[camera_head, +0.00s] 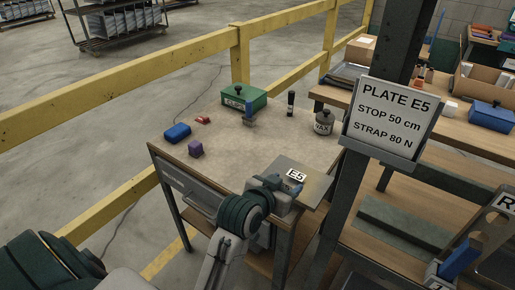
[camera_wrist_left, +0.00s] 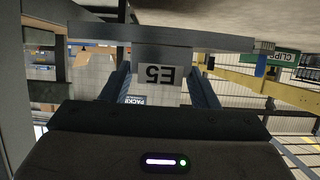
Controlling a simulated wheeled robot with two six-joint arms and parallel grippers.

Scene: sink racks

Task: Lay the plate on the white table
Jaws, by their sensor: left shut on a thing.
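My left gripper (camera_head: 275,190) is shut on the grey plate (camera_head: 318,186) marked E5. In the head view the plate appears over the near right corner of the pale tan-topped table (camera_head: 252,146). In the left wrist view the plate (camera_wrist_left: 160,36) shows as a wide, thin slab, nearly edge-on. Its E5 tab lies between the two fingers of the left gripper (camera_wrist_left: 160,88). I cannot tell whether the plate touches the table top. My right gripper is not in view.
A dark post with a sign (camera_head: 392,118) stands at the right. Yellow rails (camera_head: 120,60) run behind.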

